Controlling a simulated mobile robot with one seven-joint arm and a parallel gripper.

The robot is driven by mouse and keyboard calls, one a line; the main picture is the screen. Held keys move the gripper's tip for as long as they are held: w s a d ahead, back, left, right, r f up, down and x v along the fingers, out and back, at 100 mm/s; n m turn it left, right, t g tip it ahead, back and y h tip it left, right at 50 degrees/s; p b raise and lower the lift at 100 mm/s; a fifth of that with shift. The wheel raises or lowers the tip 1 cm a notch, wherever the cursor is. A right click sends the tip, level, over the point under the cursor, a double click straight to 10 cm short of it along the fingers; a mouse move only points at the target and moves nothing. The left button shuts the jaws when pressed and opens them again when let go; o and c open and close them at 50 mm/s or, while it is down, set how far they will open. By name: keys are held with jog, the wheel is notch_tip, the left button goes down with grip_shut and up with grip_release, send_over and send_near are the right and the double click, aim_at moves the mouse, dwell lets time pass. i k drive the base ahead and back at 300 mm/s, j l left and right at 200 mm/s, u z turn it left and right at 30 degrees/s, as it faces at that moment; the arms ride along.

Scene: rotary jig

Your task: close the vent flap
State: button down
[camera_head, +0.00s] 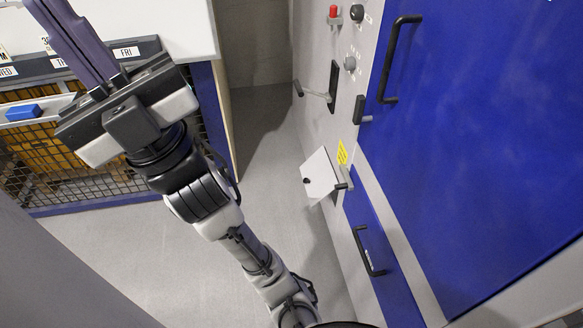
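The vent flap is probably the white plate (321,175) that juts out from the grey cabinet front, with a small dark knob on it. It stands out at an angle, below a yellow label (342,152) and beside a short black-tipped handle (344,183). My gripper (48,8) is at the upper left, well away from the plate, and points to the top left. Its two long dark purple fingers lie side by side with no clear gap and hold nothing visible. The very tips reach the top edge of the picture.
The cabinet has a large blue door (480,130) with a black handle (390,60), a blue lower panel with a handle (364,250), a red button (333,12) and a lever (312,92). A mesh-sided bench (90,180) stands left. Grey floor (270,190) lies clear between.

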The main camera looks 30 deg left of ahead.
aim_at(319, 177)
jog(key=i+j, duration=0.2)
jog(key=j, duration=0.2)
jog(key=i+j, duration=0.2)
jog(key=j, duration=0.25)
jog(key=i+j+u, duration=0.1)
jog(key=j, duration=0.3)
jog(key=i+j, duration=0.3)
jog(key=j, duration=0.15)
